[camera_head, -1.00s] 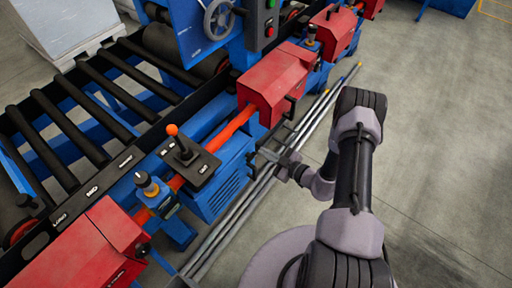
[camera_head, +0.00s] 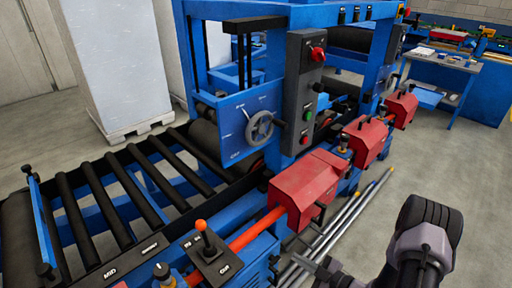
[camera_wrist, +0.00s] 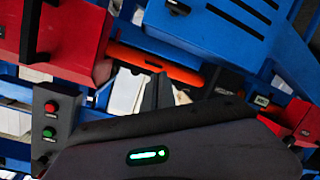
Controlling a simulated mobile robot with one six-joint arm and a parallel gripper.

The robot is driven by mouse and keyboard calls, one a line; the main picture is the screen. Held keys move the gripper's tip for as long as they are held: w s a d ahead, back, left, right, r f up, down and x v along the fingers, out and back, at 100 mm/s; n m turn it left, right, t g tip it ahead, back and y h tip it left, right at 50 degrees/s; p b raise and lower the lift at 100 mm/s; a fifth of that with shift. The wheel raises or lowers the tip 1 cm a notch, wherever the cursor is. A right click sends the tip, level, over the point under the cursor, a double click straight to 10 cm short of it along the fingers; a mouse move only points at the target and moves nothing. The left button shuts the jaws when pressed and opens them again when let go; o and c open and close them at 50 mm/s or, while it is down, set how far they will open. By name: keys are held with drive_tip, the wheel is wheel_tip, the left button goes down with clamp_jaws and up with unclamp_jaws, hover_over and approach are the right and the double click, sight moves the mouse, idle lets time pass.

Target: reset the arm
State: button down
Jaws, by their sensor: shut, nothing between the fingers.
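My gripper (camera_head: 302,263) is at the lower edge of the head view, in front of the blue machine and right of the orange-knobbed lever (camera_head: 202,226). It is shut and empty. In the wrist view the dark fingers (camera_wrist: 158,92) show above the gripper housing with its green light. An orange bar (camera_wrist: 155,64) and a red housing (camera_wrist: 65,40) lie beyond them. My arm is folded at the lower right of the head view, and its lower part is cut off by the frame.
A roller conveyor (camera_head: 126,192) runs along the left. Red housings (camera_head: 305,190) line the machine's front, with a control box (camera_head: 304,95) above. Metal rods (camera_head: 345,219) run along the machine's foot. Open floor (camera_head: 480,200) lies at the right. A workbench (camera_head: 443,62) stands at the back right.

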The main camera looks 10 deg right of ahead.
drive_tip(key=s+a+r+n+g+y, duration=0.15)
drive_tip(key=a+r+n+g, duration=0.35)
drive_tip(key=r+n, duration=0.55)
drive_tip(key=s+a+r+n+g+y, duration=0.1)
drive_tip(key=s+a+r+n+g, duration=0.4)
drive_tip(key=r+n, duration=0.55)
drive_tip(key=s+r+n+t+h, duration=0.1)
drive_tip(key=s+r+n+h, duration=0.2)
drive_tip(key=n, duration=0.7)
drive_tip(key=s+r+n+t+h+b, duration=0.1)
drive_tip(key=s+r+n+h, duration=0.2)
drive_tip(key=n, duration=0.8)
drive_tip(key=s+r+n+t+h, duration=0.1)
drive_tip(key=s+r+n+h, duration=0.3)
drive_tip(key=n, duration=0.7)
drive_tip(key=s+r, duration=0.2)
drive_tip(key=s, duration=0.2)
drive_tip(key=shift+a+r+t, duration=0.25)
drive_tip(key=shift+r+t, duration=0.15)
